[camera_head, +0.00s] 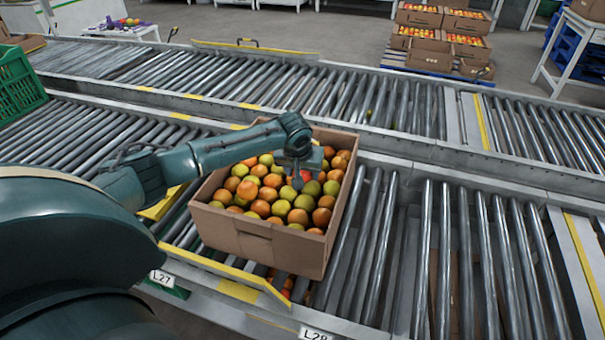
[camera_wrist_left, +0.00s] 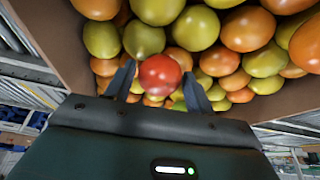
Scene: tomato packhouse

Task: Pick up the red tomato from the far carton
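An open cardboard carton (camera_head: 262,241) full of orange, yellow-green and red tomatoes sits on the near roller conveyor. The red tomato (camera_head: 305,176) lies among the others, partly hidden by my left gripper (camera_head: 297,180), which points down into the carton from above. In the left wrist view the red tomato (camera_wrist_left: 159,75) appears between the two dark fingertips of my left gripper (camera_wrist_left: 158,72). The fingers are spread, one on each side of it; I cannot tell whether they touch it. My right gripper is not in view.
Carton walls surround the tomatoes closely. A green crate (camera_head: 19,84) stands at the left on the conveyor. A second roller conveyor (camera_head: 300,89) runs behind. Stacked tomato cartons (camera_head: 424,45) stand on a blue pallet at the back. The rollers right of the carton are clear.

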